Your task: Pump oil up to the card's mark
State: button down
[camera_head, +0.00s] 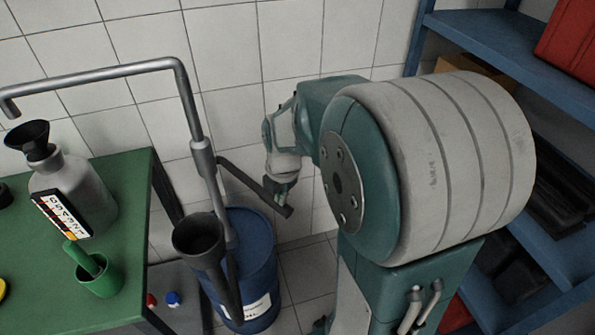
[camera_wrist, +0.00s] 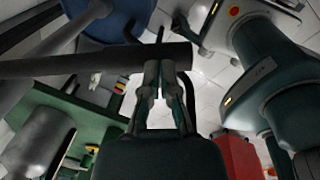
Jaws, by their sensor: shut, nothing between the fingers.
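The pump's grey pipe (camera_head: 190,105) rises from a blue oil drum (camera_head: 262,262) and bends left. Its spout end (camera_head: 10,108) is near the black funnel (camera_head: 30,138) in a grey metal jug (camera_head: 85,185). A card (camera_head: 60,214) with coloured bands and letters stands against the jug. The oil level is not visible. The dark pump lever (camera_head: 250,184) slopes down to the right. My gripper (camera_head: 277,187) is shut and empty close to the lever's outer end. In the wrist view the lever (camera_wrist: 90,63) crosses right at my fingertips (camera_wrist: 166,68); contact is unclear.
The jug stands on a green table (camera_head: 125,180) at the left, with a green cup (camera_head: 100,278) near its front edge. A dark cylinder (camera_head: 198,240) hangs in front of the pump pipe. Blue shelves (camera_head: 490,45) stand at the right, and a tiled wall is behind.

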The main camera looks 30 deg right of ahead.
jog(key=shift+s+d+r, duration=0.2)
jog(key=shift+d+r, duration=0.1)
jog(key=shift+r, duration=0.35)
jog(key=shift+s+d+r, duration=0.15)
jog(key=shift+d+r, duration=0.15)
jog(key=shift+r, duration=0.3)
notch_tip(320, 180, up, 8)
jog(key=s, duration=0.2)
jog(key=shift+f, duration=0.15)
jog(key=shift+a, duration=0.45)
jog(key=shift+d, duration=0.2)
